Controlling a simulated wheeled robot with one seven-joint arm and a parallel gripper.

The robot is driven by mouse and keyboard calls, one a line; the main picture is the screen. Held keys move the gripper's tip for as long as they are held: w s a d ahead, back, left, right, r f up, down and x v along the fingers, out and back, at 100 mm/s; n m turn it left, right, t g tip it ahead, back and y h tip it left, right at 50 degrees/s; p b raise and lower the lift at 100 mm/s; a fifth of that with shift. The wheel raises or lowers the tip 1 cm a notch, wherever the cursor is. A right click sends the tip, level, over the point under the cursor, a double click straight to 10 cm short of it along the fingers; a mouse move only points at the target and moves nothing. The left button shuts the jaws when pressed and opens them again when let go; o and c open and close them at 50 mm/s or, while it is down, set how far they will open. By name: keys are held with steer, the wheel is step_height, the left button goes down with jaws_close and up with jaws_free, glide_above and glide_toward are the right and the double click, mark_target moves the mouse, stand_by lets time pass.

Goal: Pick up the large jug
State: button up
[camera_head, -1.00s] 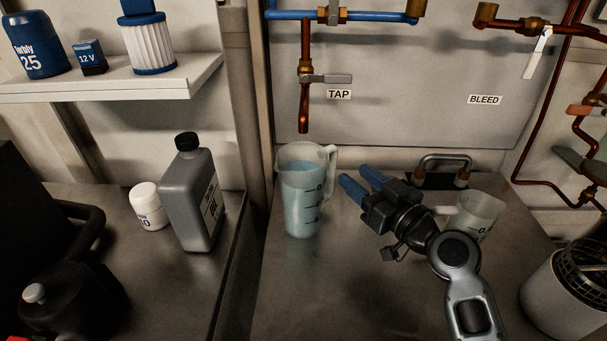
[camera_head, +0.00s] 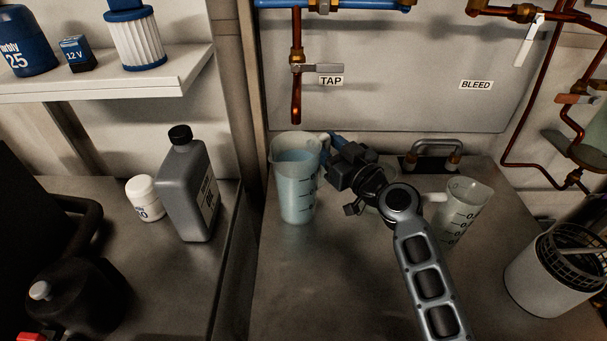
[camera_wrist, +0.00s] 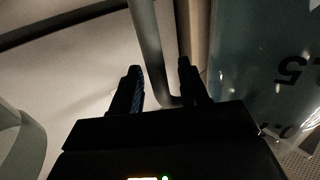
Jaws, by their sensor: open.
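The large jug (camera_head: 296,192) is translucent, holds bluish liquid and stands upright on the metal counter below the tap. Its handle faces right and is partly hidden by my gripper (camera_head: 331,146). My gripper is open, its blue-tipped fingers at the handle. In the wrist view, the handle (camera_wrist: 150,45) runs between the two fingers (camera_wrist: 161,80), and the jug's marked wall (camera_wrist: 255,70) fills the right side. I see no clear grip on the handle.
A second, clearer jug (camera_head: 462,212) stands to the right of my arm. A tap pipe (camera_head: 296,100) hangs above the large jug. A grey bottle (camera_head: 188,190) and a white tub (camera_head: 145,198) stand left of the post. A white canister (camera_head: 550,270) is at right.

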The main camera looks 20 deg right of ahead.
steer(key=shift+c, duration=0.4)
jaws_close()
stand_by(0.9)
steer(key=shift+r, duration=0.15)
